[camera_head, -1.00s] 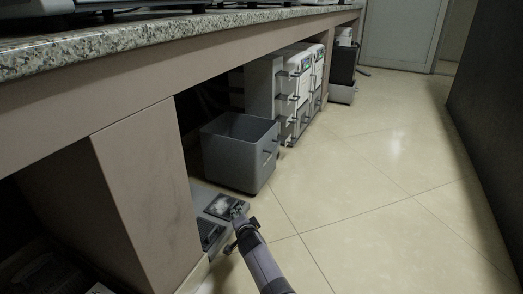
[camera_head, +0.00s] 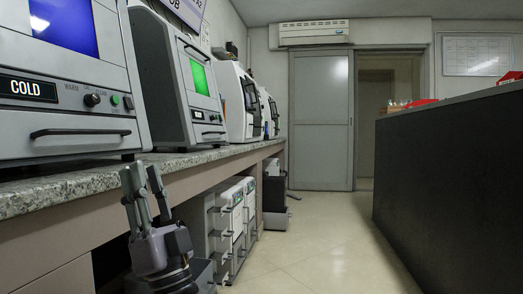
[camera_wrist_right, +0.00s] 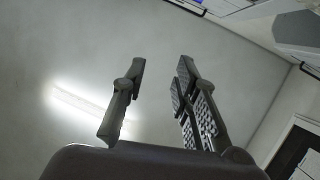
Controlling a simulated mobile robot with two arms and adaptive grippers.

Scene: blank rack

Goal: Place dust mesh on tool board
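My right gripper (camera_head: 142,170) stands at the lower left of the head view, fingers pointing up, in front of the counter's edge. The right wrist view shows its two fingers (camera_wrist_right: 160,65) apart, with only bare ceiling seen between them. The gripper is open and empty. My left gripper is not in view. I cannot make out a dust mesh or a tool board in either current view.
A granite counter (camera_head: 75,187) runs along the left, bearing a COLD machine (camera_head: 65,118) and other machines. White drawer units (camera_head: 236,222) stand beneath. A dark counter (camera_head: 450,180) bounds the right. The floor aisle (camera_head: 320,250) is clear to a grey door (camera_head: 320,120).

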